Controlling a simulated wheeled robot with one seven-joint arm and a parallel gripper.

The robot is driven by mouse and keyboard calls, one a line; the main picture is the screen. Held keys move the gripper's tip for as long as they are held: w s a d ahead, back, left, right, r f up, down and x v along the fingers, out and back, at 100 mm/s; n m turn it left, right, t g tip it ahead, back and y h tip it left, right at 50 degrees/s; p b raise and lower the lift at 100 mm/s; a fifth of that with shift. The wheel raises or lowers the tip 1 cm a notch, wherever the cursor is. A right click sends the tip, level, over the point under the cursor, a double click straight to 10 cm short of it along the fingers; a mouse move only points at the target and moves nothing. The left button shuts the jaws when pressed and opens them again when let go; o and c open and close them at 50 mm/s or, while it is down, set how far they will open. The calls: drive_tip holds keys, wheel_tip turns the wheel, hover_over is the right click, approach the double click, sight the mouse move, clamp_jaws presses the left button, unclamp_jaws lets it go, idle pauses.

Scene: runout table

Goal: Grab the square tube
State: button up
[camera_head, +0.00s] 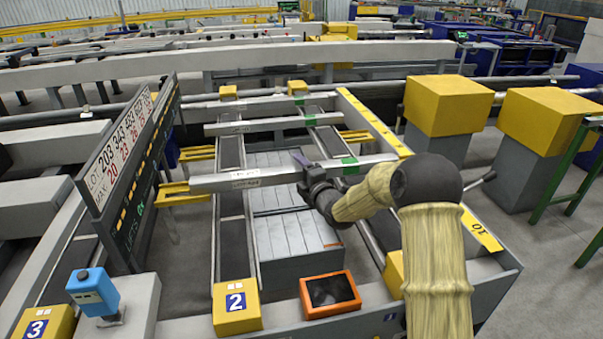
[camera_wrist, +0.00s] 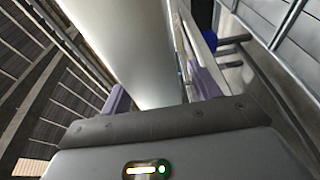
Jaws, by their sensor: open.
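A long light-grey square tube (camera_head: 270,176) with a white label lies crosswise over the runout table's rails. My gripper (camera_head: 304,166) is at the tube, right of its label, and the arm hides part of it there. In the wrist view the tube (camera_wrist: 132,45) runs between the two purple fingers of my gripper (camera_wrist: 159,90). The fingers are open, one on each side of the tube. I cannot tell whether either finger touches it.
A similar tube (camera_head: 272,123) lies farther back. A sign board (camera_head: 125,150) stands at the left. An orange-framed screen (camera_head: 331,291) and a yellow block marked 2 (camera_head: 236,305) sit at the front edge. Yellow-topped pillars (camera_head: 447,103) stand at the right.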

drive_tip(key=shift+w+a, duration=0.45)
drive_tip(key=shift+a, duration=0.35)
drive_tip(key=shift+d, duration=0.1)
drive_tip(key=c, duration=1.3)
clamp_jaws()
drive_tip(key=shift+w+r, duration=0.1)
